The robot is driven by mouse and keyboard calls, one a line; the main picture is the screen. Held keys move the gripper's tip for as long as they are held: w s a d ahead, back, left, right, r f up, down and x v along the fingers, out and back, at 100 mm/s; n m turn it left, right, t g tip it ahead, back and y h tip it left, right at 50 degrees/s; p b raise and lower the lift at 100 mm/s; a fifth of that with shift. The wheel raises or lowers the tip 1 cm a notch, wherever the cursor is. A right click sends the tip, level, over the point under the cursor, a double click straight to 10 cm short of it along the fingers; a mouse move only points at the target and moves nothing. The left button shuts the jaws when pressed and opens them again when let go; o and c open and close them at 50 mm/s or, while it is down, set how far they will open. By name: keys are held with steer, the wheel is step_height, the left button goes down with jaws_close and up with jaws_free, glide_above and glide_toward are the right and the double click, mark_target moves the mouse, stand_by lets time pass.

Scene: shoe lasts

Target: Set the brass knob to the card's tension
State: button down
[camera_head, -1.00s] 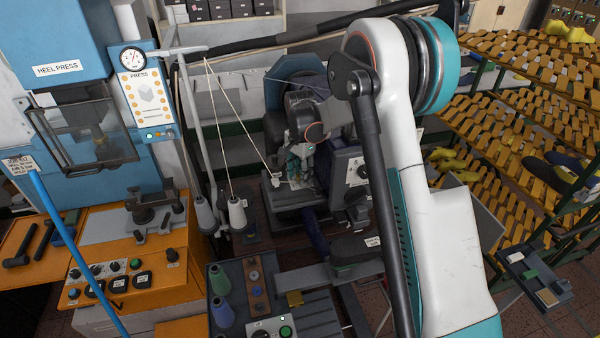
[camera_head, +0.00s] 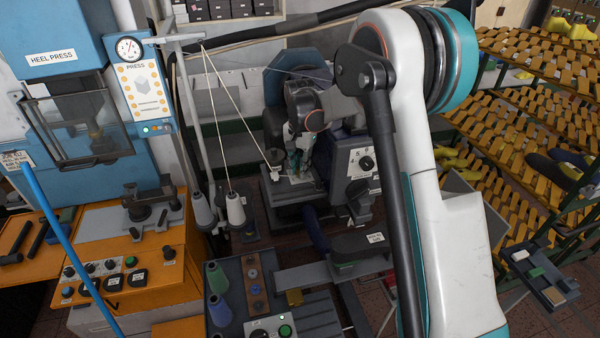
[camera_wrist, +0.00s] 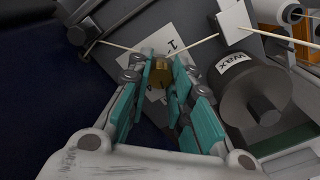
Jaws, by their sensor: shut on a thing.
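In the wrist view the brass knob (camera_wrist: 161,74) sits between the teal fingertips of my gripper (camera_wrist: 160,78), which is shut on it. A white scale plate (camera_wrist: 158,88) lies behind the knob; one numeral shows, and the fingers cover much of the rest. In the head view my gripper (camera_head: 299,160) reaches down at the grey stitching machine (camera_head: 350,150); the knob is too small and hidden to make out there. I cannot identify the tension card for certain or read a tension on it.
A round grey pot labelled WAX (camera_wrist: 250,92) stands close right of my fingers. Thread runs past the knob. A numbered black dial (camera_head: 366,163) is on the machine's side.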

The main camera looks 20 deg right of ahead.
steer(key=shift+n+b, duration=1.15)
steer(key=shift+n, duration=0.35)
steer(key=c, duration=1.4)
jaws_free()
step_height(320, 180, up, 12)
